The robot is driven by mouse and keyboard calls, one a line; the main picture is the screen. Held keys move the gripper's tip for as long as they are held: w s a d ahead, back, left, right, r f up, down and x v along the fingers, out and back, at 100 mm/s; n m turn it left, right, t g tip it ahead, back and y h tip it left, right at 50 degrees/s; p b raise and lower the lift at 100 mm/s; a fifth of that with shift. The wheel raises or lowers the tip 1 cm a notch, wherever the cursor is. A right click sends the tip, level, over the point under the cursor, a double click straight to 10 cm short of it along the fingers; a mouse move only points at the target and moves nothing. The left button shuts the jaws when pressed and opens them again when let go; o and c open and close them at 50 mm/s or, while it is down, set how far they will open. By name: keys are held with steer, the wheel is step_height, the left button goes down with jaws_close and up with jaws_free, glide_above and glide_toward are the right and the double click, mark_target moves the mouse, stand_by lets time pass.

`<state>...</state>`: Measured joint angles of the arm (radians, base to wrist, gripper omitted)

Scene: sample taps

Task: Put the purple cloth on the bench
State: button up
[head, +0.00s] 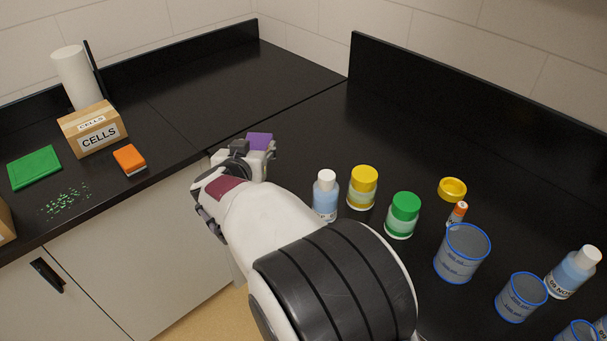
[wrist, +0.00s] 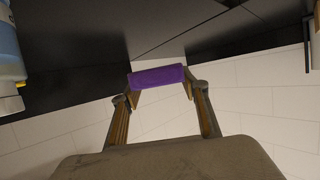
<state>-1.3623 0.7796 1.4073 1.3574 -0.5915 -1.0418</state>
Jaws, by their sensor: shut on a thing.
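The purple cloth (head: 259,140) is a small folded block at the end of my gripper (head: 257,153). In the wrist view the cloth (wrist: 158,76) spans the gap between the two fingertips, and my gripper (wrist: 160,84) is shut on it. In the head view my gripper is over the black bench (head: 290,130) near the inner corner, and the arm hides part of the bench below. I cannot tell how high the cloth is above the surface.
A white-capped bottle (head: 326,196), a yellow-lidded jar (head: 363,187) and a green-lidded jar (head: 402,214) stand right of my arm. Blue-rimmed beakers (head: 461,254) are farther right. A CELLS box (head: 93,129) and an orange sponge (head: 129,159) are at left. The back corner is clear.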

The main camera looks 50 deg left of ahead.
steer(key=w+d+f+m+t+h, duration=0.1)
steer(key=w+d+m+t+h, duration=0.2)
steer(key=w+m+h, duration=0.3)
steer(key=w+h, duration=0.1)
steer(key=w, duration=0.3)
steer(key=shift+w+f+m, duration=0.35)
steer(key=shift+w+m, duration=0.05)
stand_by(0.6)
steer(key=shift+d, duration=0.25)
steer(key=shift+f, duration=0.2)
stand_by(0.4)
glide_above(300, 178)
steer(key=shift+a+f, duration=0.1)
steer(key=shift+f, duration=2.3)
steer(key=shift+f, duration=2.3)
